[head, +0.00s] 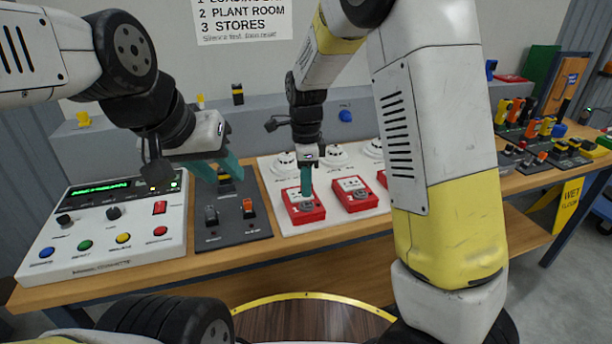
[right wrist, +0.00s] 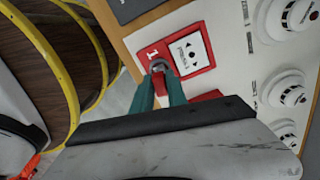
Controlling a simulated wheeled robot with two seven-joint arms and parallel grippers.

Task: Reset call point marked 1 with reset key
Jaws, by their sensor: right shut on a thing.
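The call point marked 1 (right wrist: 187,52), a red box with a white face, is on the white board in the right wrist view. In the head view it is the leftmost red box (head: 317,214). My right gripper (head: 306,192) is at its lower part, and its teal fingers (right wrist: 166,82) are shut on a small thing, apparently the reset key. A red piece shows between the fingers, and a grey round part sits at their tips. The fingers hide most of the key; how deep it sits cannot be told. My left gripper (head: 222,172) is open and empty above the dark switch panel.
A second red call point (head: 355,204) stands just right, with part of another beyond it. White detectors (head: 285,162) line the board behind. A control console (head: 110,232) and the dark switch panel (head: 236,232) are left. My right arm hides the middle right.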

